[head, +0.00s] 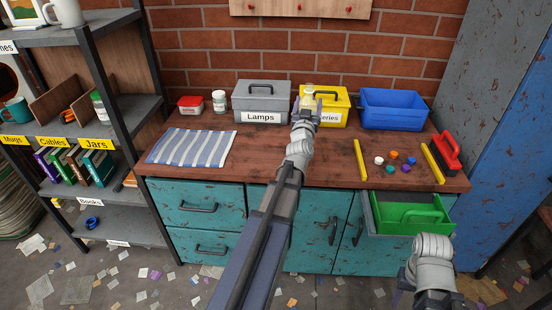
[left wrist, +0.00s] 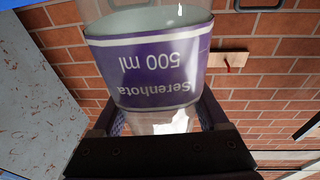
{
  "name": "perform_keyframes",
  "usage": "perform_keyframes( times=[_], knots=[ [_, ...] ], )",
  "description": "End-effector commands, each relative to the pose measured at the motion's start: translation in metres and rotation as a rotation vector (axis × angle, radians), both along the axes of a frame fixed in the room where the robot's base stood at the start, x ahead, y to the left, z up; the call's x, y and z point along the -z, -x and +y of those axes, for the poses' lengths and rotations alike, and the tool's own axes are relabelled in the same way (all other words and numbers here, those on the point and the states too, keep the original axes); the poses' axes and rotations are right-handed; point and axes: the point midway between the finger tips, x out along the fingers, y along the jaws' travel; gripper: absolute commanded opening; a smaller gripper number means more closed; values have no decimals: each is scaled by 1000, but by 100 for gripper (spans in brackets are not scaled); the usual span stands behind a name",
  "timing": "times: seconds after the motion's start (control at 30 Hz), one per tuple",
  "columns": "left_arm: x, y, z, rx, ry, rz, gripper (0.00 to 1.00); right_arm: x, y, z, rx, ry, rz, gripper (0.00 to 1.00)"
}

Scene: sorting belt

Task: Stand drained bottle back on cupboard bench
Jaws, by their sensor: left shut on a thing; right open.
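My left gripper (head: 305,112) is shut on a clear bottle (head: 308,97) over the back of the wooden cupboard bench (head: 260,165), in front of the yellow bin. In the left wrist view the bottle (left wrist: 150,68) fills the top middle, with a purple label reading "Serenhota 500 ml" upside down in that picture. It looks roughly upright in the head view. My gripper and forearm hide its lower part, so I cannot tell whether it touches the bench. My right gripper (head: 432,298) is open and empty at the lower right, in front of the cupboard.
A grey "Lamps" bin (head: 262,98), yellow bin (head: 338,104) and blue bin (head: 394,108) line the back. A striped cloth (head: 192,147) lies left. Small coloured caps lie right, beside a red-handled brush (head: 446,150). An open drawer holds a green crate (head: 410,215).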

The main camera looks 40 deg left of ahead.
Motion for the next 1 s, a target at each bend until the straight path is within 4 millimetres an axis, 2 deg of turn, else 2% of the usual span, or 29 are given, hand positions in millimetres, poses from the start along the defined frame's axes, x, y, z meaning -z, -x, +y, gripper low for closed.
perform_keyframes(
  times=[0.23,0.53,0.77,1.0],
  knots=[
    [-28,10,1,-65,-2,-11,0,-26,0,0,0,0,0,50],
    [-33,16,3,-111,0,2,0,-33,0,0,0,0,0,50],
    [-16,16,4,-111,0,2,0,-17,0,0,0,0,0,50],
    [21,16,4,-111,-1,2,0,21,0,0,0,0,0,50]
  ],
)
